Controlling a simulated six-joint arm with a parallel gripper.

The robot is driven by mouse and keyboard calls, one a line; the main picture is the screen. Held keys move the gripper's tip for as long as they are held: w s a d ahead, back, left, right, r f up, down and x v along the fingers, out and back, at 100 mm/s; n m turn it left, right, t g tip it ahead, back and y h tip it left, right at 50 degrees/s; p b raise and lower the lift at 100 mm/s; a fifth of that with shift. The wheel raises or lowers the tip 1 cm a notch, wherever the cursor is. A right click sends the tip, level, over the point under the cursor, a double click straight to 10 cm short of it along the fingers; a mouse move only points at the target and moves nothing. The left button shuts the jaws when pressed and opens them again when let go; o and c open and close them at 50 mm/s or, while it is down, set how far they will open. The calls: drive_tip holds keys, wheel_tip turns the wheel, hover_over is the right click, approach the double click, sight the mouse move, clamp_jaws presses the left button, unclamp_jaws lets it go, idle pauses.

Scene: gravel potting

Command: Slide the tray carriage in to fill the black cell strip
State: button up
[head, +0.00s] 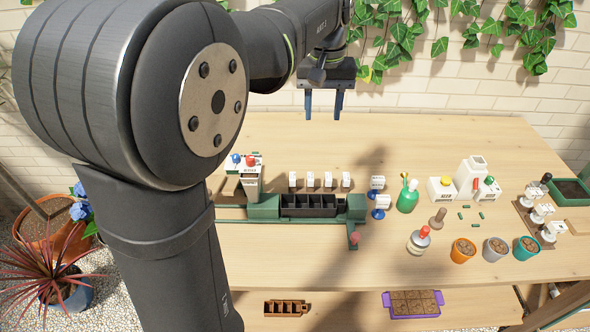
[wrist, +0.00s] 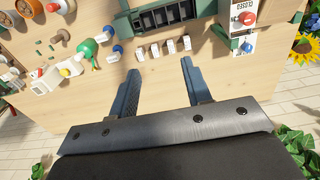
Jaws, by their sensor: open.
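The black cell strip (head: 308,205) sits in the green tray carriage assembly (head: 264,209) at the middle of the table. It also shows in the wrist view (wrist: 165,17) at the top. The strip's cells look dark and empty. A white dispenser with a blue and a red knob (head: 243,165) stands at the left end of the rail. My gripper (head: 323,106) is open and empty, raised above the table's back edge, well away from the carriage. Its two blue fingers (wrist: 165,82) are spread apart.
Several white label cards (head: 311,180) stand behind the strip. Blue-based signs (head: 379,202), a green bottle (head: 408,197), white boxes (head: 441,188) and pots (head: 463,250) fill the right side. The table's back middle is clear. A brown strip (head: 286,308) and purple tray (head: 413,305) lie lower in front.

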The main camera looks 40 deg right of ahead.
drive_tip(key=s+f+m, duration=0.4)
drive_tip(key=s+f, duration=0.1)
drive_tip(key=s, duration=0.1)
drive_tip(key=m, duration=0.5)
hover_over(355, 235)
wheel_tip(355, 235, down, 8)
wheel_tip(355, 235, down, 17)
drive_tip(key=shift+s+r, duration=0.1)
drive_tip(key=shift+r, duration=0.05)
clamp_jaws()
